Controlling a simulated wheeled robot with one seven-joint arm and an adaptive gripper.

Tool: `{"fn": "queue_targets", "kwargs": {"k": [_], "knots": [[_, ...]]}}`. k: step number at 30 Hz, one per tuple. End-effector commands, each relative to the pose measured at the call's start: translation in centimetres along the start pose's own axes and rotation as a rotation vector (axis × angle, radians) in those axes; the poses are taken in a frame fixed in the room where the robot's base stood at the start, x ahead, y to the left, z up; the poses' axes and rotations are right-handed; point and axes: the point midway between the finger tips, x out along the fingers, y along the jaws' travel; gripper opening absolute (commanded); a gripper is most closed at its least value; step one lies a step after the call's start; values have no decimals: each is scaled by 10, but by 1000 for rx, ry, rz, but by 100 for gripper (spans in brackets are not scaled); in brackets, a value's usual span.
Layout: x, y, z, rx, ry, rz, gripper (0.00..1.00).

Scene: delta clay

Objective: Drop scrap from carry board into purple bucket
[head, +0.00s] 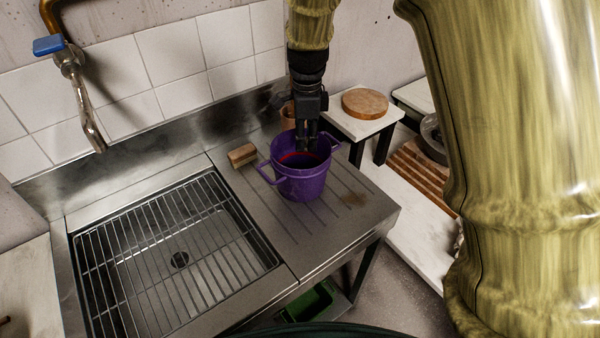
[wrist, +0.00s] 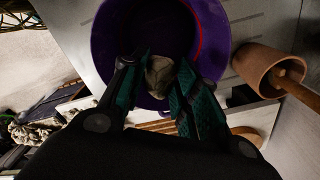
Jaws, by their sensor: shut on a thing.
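The purple bucket (head: 302,186) stands upright on the ribbed steel drainboard, with a red curved line near its inner rim. In the wrist view the bucket (wrist: 112,40) opens below my fingers. My gripper (head: 307,146) points down over the bucket's mouth in the head view. In the wrist view its teal-padded fingers (wrist: 157,88) are shut on a small grey-brown lump of scrap (wrist: 159,72), seen against the bucket's dark inside. The scrap is hidden in the head view. A round wooden board (head: 365,103) lies on a white-topped stool; I cannot tell whether it is the carry board.
A wooden block or brush (head: 242,155) lies left of the bucket. A terracotta pot (wrist: 262,70) with a wooden handle stands close to the bucket. The sink with its wire rack (head: 170,250) is at left. A slatted wooden board (head: 425,176) lies at right.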

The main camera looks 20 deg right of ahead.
Motion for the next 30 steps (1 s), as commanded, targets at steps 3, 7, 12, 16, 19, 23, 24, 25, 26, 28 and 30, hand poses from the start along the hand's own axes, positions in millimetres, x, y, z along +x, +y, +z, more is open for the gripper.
{"fn": "queue_targets", "kwargs": {"k": [3, 7, 12, 16, 19, 23, 24, 25, 26, 28, 30], "knots": [[8, 0, -1, 1, 0, -1, 0], [9, 0, -1, 1, 0, -1, 0], [9, 0, -1, 1, 0, -1, 0], [8, 0, -1, 1, 0, -1, 50], [8, 0, -1, 1, 0, -1, 56], [9, 0, -1, 1, 0, -1, 56], [9, 0, -1, 1, 0, -1, 56], [9, 0, -1, 1, 0, 0, 56], [8, 0, -1, 1, 0, -1, 56], [7, 0, -1, 1, 0, -1, 56], [2, 0, -1, 1, 0, -1, 56]]}}
